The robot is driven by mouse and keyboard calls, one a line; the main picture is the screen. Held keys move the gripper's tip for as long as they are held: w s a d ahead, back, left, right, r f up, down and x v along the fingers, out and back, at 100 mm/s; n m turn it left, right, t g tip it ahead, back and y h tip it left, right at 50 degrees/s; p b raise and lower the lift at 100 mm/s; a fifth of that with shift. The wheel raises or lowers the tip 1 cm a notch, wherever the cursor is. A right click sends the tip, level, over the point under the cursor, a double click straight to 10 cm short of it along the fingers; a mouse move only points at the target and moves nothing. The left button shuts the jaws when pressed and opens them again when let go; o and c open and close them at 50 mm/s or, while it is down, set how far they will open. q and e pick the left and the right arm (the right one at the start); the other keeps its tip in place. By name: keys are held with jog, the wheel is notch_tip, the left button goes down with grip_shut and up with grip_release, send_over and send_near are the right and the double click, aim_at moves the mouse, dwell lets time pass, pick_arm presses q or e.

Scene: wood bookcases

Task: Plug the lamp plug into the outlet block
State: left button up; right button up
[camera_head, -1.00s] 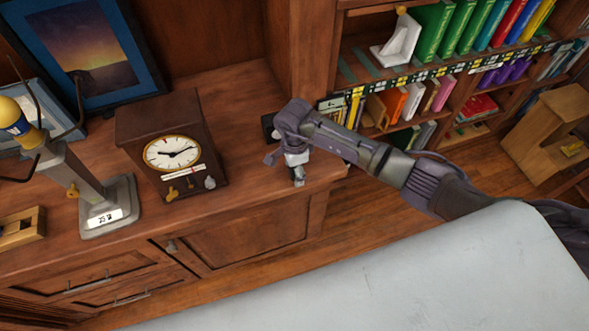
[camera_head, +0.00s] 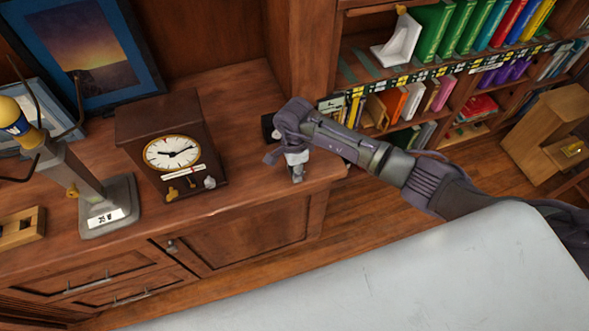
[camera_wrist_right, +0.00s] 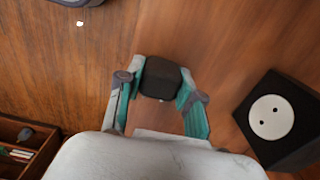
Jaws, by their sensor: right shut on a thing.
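My right gripper (camera_head: 297,174) is over the front right part of the wooden cabinet top, pointing down. In the right wrist view my right gripper (camera_wrist_right: 160,95) is shut on a dark block-shaped plug (camera_wrist_right: 160,78), held between its two teal-sided fingers. The plug cannot be made out in the head view. The outlet block (camera_wrist_right: 283,120) is black with a round white two-hole socket face, to the right of the plug and apart from it. In the head view the outlet block (camera_head: 267,127) shows as a dark piece partly hidden behind the gripper. My left gripper is out of view.
A wooden clock (camera_head: 172,148) stands left of my right gripper. Farther left is a lamp-like stand with a grey base (camera_head: 110,207) and yellow top. A framed picture (camera_head: 85,50) leans at the back. Bookshelves (camera_head: 420,72) rise on the right. Cabinet top between clock and gripper is clear.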

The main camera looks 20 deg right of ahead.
notch_tip(320, 180, up, 4)
jog(key=shift+w+f+b, duration=0.15)
jog(key=shift+f+b, duration=0.1)
jog(key=shift+b, duration=0.3)
jog(key=s+d+r+b, duration=0.2)
jog(key=s+d+r, duration=0.3)
jog(key=s, duration=0.5)
notch_tip(320, 180, up, 2)
jog(key=shift+s+d+r, duration=0.15)
jog(key=shift+s, duration=0.25)
jog(key=s+r+n, duration=0.1)
jog(key=r+n, duration=0.3)
jog(key=n, duration=0.4)
jog(key=s+a+r+n, duration=0.1)
jog(key=r+n, duration=0.3)
jog(key=n, duration=0.5)
jog(key=shift+s+a+r+n, duration=0.15)
jog(key=shift+s+r+n, duration=0.2)
jog(key=shift+s, duration=0.35)
